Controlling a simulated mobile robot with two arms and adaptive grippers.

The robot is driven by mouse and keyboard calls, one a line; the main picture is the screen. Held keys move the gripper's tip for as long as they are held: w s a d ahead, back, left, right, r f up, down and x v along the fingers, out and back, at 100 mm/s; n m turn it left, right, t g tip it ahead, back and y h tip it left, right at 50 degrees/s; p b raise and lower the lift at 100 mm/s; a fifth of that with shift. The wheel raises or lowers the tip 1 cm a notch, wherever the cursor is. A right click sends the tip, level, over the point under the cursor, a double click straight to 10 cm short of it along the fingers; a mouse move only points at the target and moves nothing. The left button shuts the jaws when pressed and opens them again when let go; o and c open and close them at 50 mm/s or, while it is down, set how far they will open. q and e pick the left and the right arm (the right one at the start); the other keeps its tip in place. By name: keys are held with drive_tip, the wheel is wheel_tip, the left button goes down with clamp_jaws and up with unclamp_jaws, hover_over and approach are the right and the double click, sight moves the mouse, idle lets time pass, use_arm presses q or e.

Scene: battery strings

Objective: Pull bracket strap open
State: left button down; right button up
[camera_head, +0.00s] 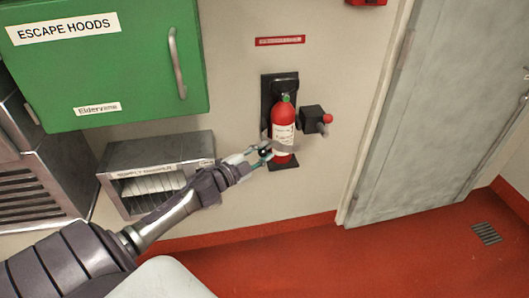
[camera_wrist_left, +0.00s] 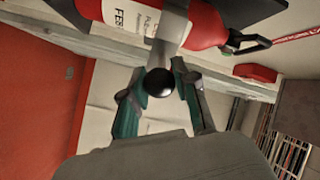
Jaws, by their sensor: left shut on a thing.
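A red fire extinguisher (camera_head: 283,120) with a white label stands upright in a black wall bracket (camera_head: 267,95). A grey bracket strap (camera_head: 287,147) runs across its lower part; it also crosses the red cylinder in the left wrist view (camera_wrist_left: 172,22). A black ball knob (camera_wrist_left: 159,82) shows at the strap's near end. My left gripper (camera_head: 262,156) reaches in from the left at the strap. In the left wrist view its teal-edged fingers (camera_wrist_left: 158,92) are on either side of the knob and shut on it. My right gripper is not in view.
A green escape-hood cabinet (camera_head: 105,60) hangs at upper left, above an open grey box (camera_head: 150,160). A grey door (camera_head: 420,120) is farther right. The red floor (camera_head: 350,260) is clear.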

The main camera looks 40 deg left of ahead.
use_arm(q)
drive_tip(key=c, duration=0.8)
unclamp_jaws()
drive_tip(key=shift+c, duration=0.2)
drive_tip(key=shift+s, duration=0.15)
drive_tip(key=s+a, duration=0.1)
drive_tip(key=s, duration=1)
drive_tip(key=shift+s+a, duration=0.3)
drive_tip(key=shift+a, duration=0.1)
